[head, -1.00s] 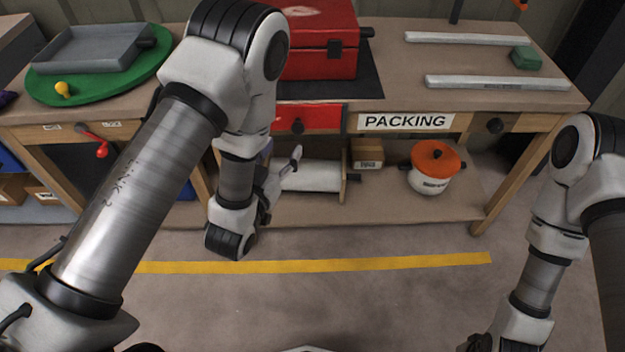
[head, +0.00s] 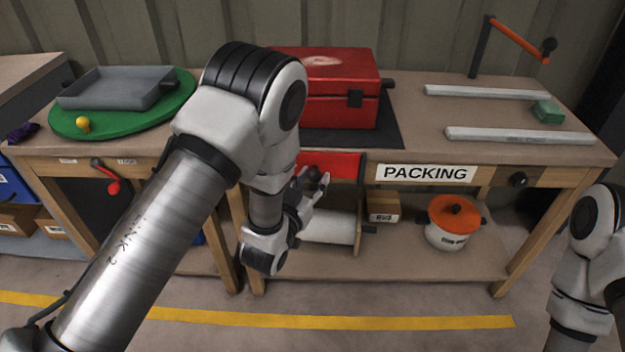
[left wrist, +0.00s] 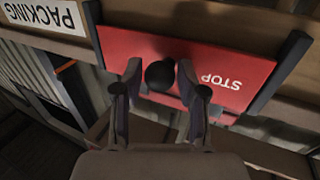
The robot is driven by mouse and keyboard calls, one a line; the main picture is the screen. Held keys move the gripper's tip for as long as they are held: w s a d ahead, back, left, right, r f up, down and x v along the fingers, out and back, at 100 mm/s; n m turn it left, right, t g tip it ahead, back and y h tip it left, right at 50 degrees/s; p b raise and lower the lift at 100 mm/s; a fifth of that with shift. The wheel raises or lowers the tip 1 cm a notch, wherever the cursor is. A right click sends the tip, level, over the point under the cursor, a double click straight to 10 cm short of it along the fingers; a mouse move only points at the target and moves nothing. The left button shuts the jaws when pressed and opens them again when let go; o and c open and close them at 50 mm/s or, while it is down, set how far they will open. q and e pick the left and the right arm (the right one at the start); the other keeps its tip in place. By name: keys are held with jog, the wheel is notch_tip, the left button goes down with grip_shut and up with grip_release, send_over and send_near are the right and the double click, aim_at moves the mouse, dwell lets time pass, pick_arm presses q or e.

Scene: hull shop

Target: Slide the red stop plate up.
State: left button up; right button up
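The red stop plate (head: 345,166) sits between dark side rails in the front of the packing bench, left of the PACKING label. In the left wrist view the plate (left wrist: 225,70) appears upside down, with STOP on it and a dark round knob (left wrist: 160,75). My left gripper (head: 312,187) is in front of the plate. In the left wrist view its two fingers (left wrist: 159,78) stand on either side of the knob, with a narrow gap showing at each side, so it looks open. My right gripper is out of view; only its arm shows at lower right.
A red toolbox (head: 325,110) on a dark mat stands on the bench above the plate. Below, a white roll (head: 328,228), a small box (head: 383,207) and an orange-lidded pot (head: 453,222) occupy the shelf. A red-handled crank (head: 108,178) is at left.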

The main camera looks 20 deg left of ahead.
aim_at(312, 176)
pick_arm(q)
grip_shut()
notch_tip(312, 176, up, 5)
jog(key=p, duration=0.4)
jog(key=shift+r, duration=0.15)
jog(key=shift+w, duration=0.1)
jog(key=o, duration=0.6)
grip_release()
